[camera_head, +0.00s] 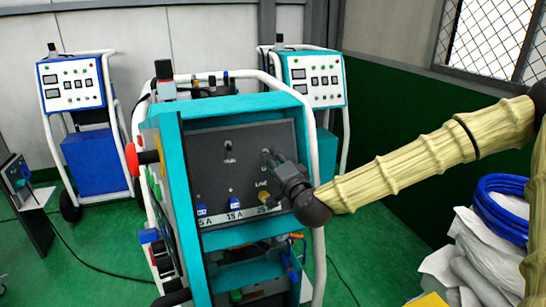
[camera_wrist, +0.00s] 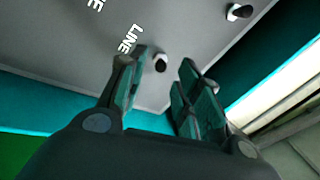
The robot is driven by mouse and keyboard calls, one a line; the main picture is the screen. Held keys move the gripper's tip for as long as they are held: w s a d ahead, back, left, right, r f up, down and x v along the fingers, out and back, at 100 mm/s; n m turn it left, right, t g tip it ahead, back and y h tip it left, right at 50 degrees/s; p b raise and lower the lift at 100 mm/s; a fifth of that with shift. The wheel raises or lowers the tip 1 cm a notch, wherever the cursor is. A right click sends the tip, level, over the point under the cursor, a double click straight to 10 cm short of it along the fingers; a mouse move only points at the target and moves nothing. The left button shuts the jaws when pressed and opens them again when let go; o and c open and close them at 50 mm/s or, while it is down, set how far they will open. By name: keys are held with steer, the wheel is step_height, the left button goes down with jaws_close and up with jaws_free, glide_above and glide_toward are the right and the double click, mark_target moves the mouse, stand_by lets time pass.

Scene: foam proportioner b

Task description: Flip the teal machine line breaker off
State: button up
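The teal machine (camera_head: 165,112) stands in the middle of the head view, its dark grey panel (camera_head: 215,165) facing me. The panel bears small toggles, one at upper middle (camera_head: 228,146), and a "LINE" label (camera_head: 261,184). My gripper (camera_head: 272,158) is at the panel's right side and hides part of it. In the wrist view, my gripper (camera_wrist: 165,75) is open. A short dark toggle with a pale end (camera_wrist: 161,62) shows between its fingertips, beside a "LINE" label (camera_wrist: 128,40). I cannot tell whether the fingers touch it. Another toggle (camera_wrist: 238,12) is at the upper right.
Blue and yellow sockets (camera_head: 202,211) line the panel's lower edge. A red knob (camera_head: 131,160) juts from the machine's left side. White tube rails (camera_head: 319,200) frame it. Two similar machines stand behind. Blue hose (camera_head: 505,210) and white sacks (camera_head: 470,260) lie at right.

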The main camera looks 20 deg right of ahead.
steer(key=shift+w, duration=0.6)
steer(key=shift+c, duration=0.4)
jaws_close()
steer(key=b, duration=0.3)
steer(key=shift+f+t, duration=0.3)
steer(key=shift+r, duration=0.15)
steer(key=shift+o, duration=0.4)
jaws_free()
steer(key=shift+s, duration=0.1)
